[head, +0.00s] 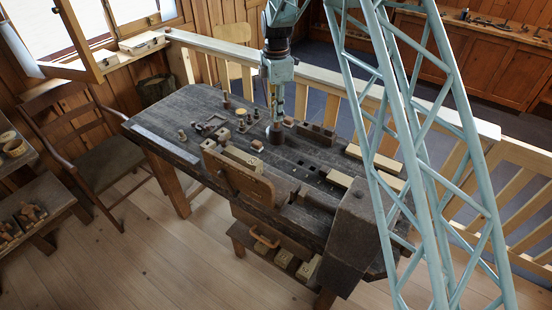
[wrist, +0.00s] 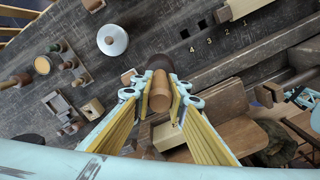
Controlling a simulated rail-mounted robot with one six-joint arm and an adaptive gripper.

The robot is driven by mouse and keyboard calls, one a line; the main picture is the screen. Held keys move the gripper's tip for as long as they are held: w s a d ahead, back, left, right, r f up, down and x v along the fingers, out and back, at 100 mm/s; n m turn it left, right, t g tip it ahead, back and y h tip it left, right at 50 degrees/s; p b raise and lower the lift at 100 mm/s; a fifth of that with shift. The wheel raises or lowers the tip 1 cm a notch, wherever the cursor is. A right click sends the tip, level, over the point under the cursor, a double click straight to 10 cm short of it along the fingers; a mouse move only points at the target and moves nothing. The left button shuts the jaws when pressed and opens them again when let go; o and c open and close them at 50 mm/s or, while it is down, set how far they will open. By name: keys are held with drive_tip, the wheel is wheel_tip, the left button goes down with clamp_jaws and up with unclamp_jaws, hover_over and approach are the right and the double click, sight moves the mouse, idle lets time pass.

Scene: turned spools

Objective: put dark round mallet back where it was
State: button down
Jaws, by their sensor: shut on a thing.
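My gripper (wrist: 160,98) is shut on the dark round mallet (wrist: 159,62). Its fingers close around the light brown wooden handle (wrist: 159,92), whose end faces the wrist camera. The dark head points down, away from the gripper. In the head view the mallet's dark head (head: 276,135) shows below my gripper (head: 275,116), over the middle of the dark workbench (head: 180,115). I cannot tell whether the head touches the bench top.
Turned pieces and small posts (wrist: 67,66) stand to the left in the wrist view, near a white round piece (wrist: 112,40). Numbered square holes (wrist: 184,33) lie to the right. Pale blocks (head: 375,159) lie along the bench's right. A wooden vise jaw (head: 240,178) rises at the front.

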sight(277, 126)
drive_tip(key=shift+f, duration=3.25)
drive_tip(key=shift+f+p, duration=0.3)
drive_tip(key=shift+f, duration=1.6)
drive_tip(key=c, duration=2.6)
unclamp_jaws()
drive_tip(key=shift+o, duration=0.2)
